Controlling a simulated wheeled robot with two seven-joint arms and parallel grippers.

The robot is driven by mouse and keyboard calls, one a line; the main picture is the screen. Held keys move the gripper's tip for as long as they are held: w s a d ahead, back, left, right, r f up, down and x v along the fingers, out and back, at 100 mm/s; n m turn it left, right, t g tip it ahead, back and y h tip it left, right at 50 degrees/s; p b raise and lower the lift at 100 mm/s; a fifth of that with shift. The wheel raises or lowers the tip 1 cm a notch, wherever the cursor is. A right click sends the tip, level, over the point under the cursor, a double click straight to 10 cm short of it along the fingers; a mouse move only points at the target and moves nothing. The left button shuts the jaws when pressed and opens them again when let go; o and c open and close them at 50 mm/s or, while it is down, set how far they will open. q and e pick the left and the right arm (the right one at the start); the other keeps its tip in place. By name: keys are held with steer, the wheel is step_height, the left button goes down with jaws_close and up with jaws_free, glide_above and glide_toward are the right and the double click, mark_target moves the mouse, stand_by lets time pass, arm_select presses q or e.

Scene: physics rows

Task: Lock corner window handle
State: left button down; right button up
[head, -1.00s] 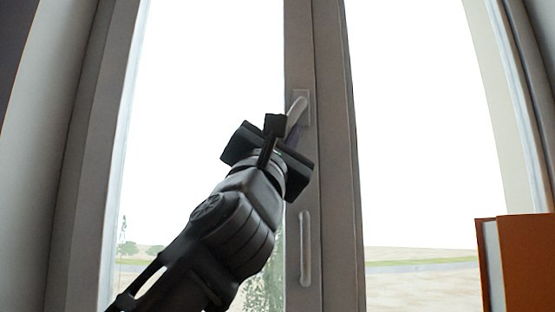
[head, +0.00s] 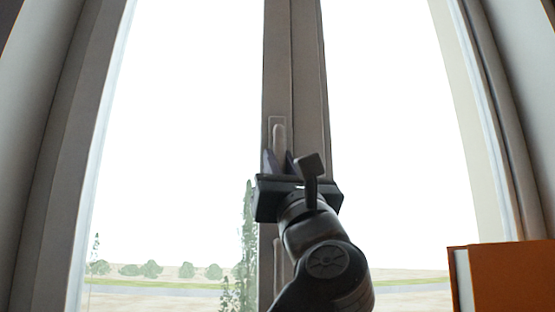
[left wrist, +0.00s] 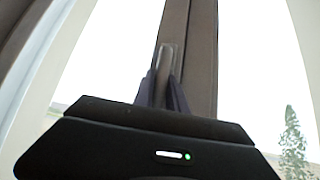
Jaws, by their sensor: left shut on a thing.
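The window handle (head: 279,137) is a light grey lever on a plate on the dark window frame's middle post. It points straight down in the head view, in line with the post. My left gripper (head: 279,162) is shut on the handle's lower part, with one finger on each side. The left wrist view shows the handle (left wrist: 164,62) between the two dark fingers (left wrist: 162,92). The handle's lower end is hidden by the gripper. My right gripper is not in view.
A second, lower handle (head: 279,262) on the post is partly hidden behind my left arm. An orange box or book (head: 505,277) stands at the lower right. Window glass lies on both sides of the post.

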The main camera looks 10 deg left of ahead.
arm_select(q)
steer(key=c, duration=1.3)
jaws_free()
steer(key=shift+c, duration=0.2)
steer(key=shift+s+d+f+b, duration=0.2)
steer(key=shift+s+f+b, duration=0.1)
steer(key=shift+f+b, duration=0.25)
steer(key=b+v, duration=0.4)
steer(key=v, duration=0.2)
steer(key=shift+s, duration=0.3)
steer(key=shift+d+f, duration=0.1)
steer(key=shift+f, duration=0.05)
